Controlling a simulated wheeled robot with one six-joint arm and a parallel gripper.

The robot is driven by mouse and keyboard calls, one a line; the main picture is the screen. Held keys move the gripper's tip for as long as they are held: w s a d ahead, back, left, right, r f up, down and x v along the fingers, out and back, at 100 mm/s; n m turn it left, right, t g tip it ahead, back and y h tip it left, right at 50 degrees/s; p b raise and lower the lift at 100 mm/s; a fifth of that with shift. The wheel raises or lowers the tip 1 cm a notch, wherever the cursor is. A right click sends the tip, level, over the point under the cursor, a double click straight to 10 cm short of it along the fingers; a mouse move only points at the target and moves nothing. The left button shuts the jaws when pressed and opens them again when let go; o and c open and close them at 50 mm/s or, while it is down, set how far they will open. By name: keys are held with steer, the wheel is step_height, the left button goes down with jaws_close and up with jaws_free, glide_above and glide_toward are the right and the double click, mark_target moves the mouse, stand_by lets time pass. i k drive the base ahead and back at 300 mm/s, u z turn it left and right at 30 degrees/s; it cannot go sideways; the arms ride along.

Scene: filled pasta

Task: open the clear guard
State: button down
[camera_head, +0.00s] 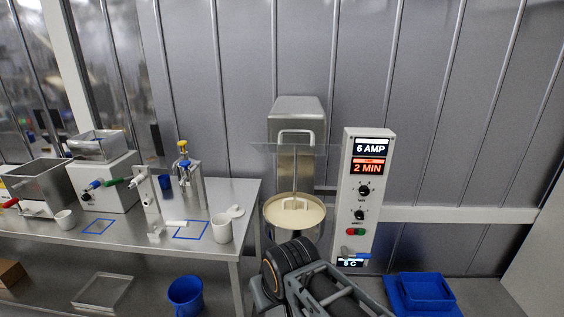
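The clear guard (264,149) is a thin see-through panel at the front of the mixer (298,105), above its bowl. It appears nearly edge-on, and its exact tilt is hard to tell. A pale U-shaped handle (297,132) stands at its upper middle. Below it is the round bowl (270,221) with a cream-coloured filling and a paddle shaft (295,178) reaching down into it. My dark arm crosses the bottom centre, in front of and below the bowl, apart from the guard. No gripper fingertips can be made out.
A control box (364,225) with lit displays "6 AMP" and "2 MIN" stands right of the mixer. A steel table (130,235) at left holds several machines and a white cup (221,229). A blue bucket (186,295) and blue tray (426,291) are low down.

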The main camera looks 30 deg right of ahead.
mark_target(280, 149)
steer(key=u, duration=0.35)
steer(key=k, duration=0.25)
steer(key=z, duration=1.25)
steer(key=i, duration=0.5)
steer(key=u, duration=1.3)
